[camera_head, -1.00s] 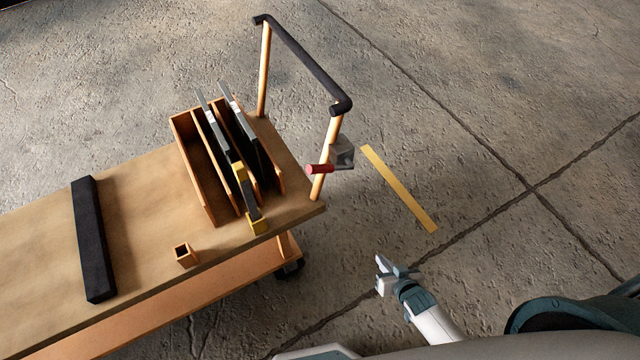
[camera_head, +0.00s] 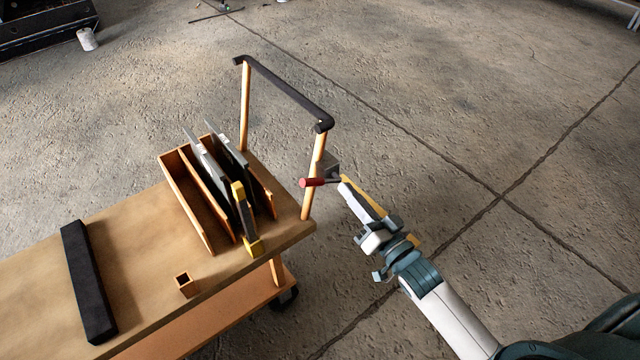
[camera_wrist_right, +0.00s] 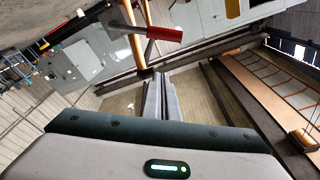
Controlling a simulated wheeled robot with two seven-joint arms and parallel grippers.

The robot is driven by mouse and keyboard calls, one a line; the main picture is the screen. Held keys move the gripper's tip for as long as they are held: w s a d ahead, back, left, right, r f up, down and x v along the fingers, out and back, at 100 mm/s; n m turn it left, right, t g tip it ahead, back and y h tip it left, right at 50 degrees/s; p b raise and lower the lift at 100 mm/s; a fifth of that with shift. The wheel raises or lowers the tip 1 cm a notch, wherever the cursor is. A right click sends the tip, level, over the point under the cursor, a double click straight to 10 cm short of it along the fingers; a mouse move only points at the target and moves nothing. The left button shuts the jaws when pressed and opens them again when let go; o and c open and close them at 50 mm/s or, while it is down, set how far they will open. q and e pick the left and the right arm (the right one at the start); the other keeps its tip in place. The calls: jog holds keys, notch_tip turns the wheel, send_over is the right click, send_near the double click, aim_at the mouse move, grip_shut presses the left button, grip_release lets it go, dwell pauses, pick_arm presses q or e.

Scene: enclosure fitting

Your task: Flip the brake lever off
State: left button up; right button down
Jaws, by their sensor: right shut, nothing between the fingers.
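The brake lever has a red grip (camera_head: 312,182) and sits on a grey bracket (camera_head: 328,165) on the near post of the cart's handle. In the right wrist view the red grip (camera_wrist_right: 165,34) lies just beyond the fingertips, pointing right from its dark arm. My right gripper (camera_head: 346,188) is shut and empty, its fingertips just right of the lever and close to it. Whether they touch cannot be told. In the right wrist view the shut fingers (camera_wrist_right: 161,80) point up toward the lever. My left gripper is not in view.
The cart's wooden deck (camera_head: 130,230) holds a slotted rack (camera_head: 185,205) with upright panels, a black bar (camera_head: 88,280) and a small square wooden cup (camera_head: 185,284). A black handle bar (camera_head: 285,90) tops the posts. Floor right is clear.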

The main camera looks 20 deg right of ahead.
jog(key=shift+w, duration=0.1)
jog(key=r+p, duration=0.1)
jog(key=p, duration=0.2)
send_over(321, 182)
jog(key=d, duration=0.1)
jog(key=shift+s+a+f+p, duration=0.25)
jog(key=shift+f, duration=0.3)
jog(key=shift+s+a+f+p, duration=0.2)
jog(key=shift+f, duration=0.4)
jog(key=shift+s+a+f+p, duration=0.25)
jog(key=shift+f, duration=0.3)
jog(key=shift+f, duration=0.15)
